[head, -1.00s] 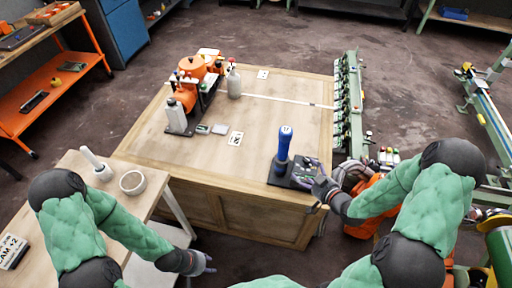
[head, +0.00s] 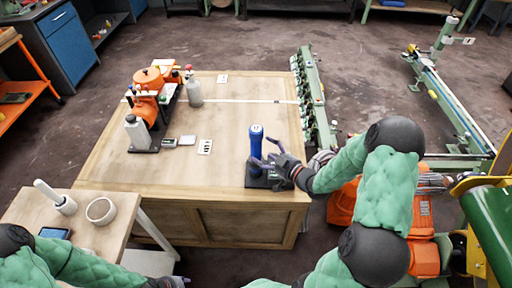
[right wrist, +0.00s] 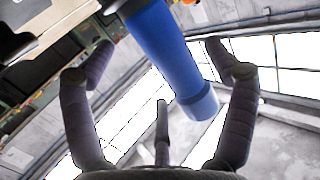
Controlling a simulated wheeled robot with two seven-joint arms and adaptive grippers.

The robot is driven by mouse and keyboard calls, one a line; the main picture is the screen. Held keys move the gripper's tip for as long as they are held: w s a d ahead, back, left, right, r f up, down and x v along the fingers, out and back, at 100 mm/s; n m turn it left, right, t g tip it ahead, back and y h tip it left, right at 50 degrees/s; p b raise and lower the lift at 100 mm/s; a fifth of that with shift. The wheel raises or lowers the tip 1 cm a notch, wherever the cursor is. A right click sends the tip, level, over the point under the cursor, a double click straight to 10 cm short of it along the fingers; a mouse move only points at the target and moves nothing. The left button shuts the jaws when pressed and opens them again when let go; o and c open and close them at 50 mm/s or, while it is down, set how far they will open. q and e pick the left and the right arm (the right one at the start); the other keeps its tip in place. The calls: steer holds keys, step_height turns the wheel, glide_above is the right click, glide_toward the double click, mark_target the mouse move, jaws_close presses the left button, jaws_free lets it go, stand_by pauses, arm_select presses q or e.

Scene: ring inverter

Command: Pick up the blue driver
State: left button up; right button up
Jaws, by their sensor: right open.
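The blue driver (head: 256,146) stands upright in a dark base (head: 257,180) near the front right edge of the wooden worktop. My right gripper (head: 266,153) is open just right of the driver, its fingers reaching to the handle. In the right wrist view the blue driver (right wrist: 168,50) lies between the spread fingers of the right gripper (right wrist: 160,62), with gaps visible on both sides. The fingers do not appear closed on it. My left gripper (head: 178,281) is only partly visible at the bottom edge, away from the driver.
An orange machine (head: 148,85) with bottles stands at the worktop's back left. Small cards (head: 204,146) lie mid-worktop. A green rail (head: 313,98) runs along the right side.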

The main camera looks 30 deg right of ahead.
mark_target(258, 146)
steer(key=b+x, duration=0.1)
steer(key=x, duration=0.3)
steer(key=shift+w, duration=0.2)
steer(key=c, duration=1.4)
steer(key=shift+r, duration=0.15)
steer(key=shift+c, duration=0.3)
steer(key=shift+r, duration=0.1)
